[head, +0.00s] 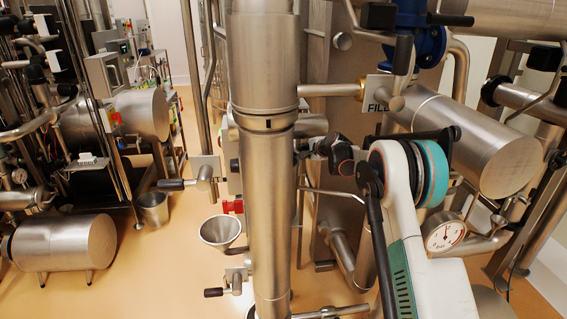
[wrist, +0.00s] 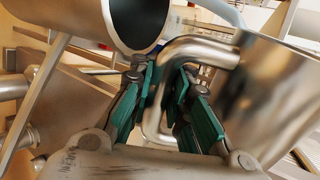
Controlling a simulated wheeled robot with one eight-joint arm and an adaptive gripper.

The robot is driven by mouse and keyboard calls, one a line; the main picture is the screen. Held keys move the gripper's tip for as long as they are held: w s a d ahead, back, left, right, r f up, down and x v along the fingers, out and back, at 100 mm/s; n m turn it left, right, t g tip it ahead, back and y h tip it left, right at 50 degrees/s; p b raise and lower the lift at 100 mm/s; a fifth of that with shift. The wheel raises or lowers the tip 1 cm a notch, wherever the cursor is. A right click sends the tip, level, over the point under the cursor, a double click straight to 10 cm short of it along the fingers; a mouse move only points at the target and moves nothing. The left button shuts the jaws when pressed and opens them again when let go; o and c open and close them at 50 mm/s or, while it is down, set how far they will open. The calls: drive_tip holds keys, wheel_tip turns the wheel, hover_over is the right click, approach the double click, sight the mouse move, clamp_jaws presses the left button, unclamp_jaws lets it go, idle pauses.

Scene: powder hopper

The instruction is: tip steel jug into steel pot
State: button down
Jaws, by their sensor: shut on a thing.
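My gripper (wrist: 167,84) is shut on the bent steel handle of the steel jug (wrist: 272,95). In the head view a steel pot-like bucket (head: 153,208) stands upright on the floor at left. There my fingers and most of the jug are hidden behind the tall steel column.
The tall steel column (head: 264,190) stands in the middle of the head view, left of my arm. A steel funnel (head: 220,231) is left of it. A horizontal drum (head: 495,150) and pressure gauge (head: 445,237) are at right. Open floor lies at left.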

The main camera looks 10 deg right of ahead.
drive_tip(key=shift+d+f+n+h, duration=0.2)
drive_tip(key=shift+n+h, duration=0.1)
drive_tip(key=shift+n, duration=0.1)
idle(0.7)
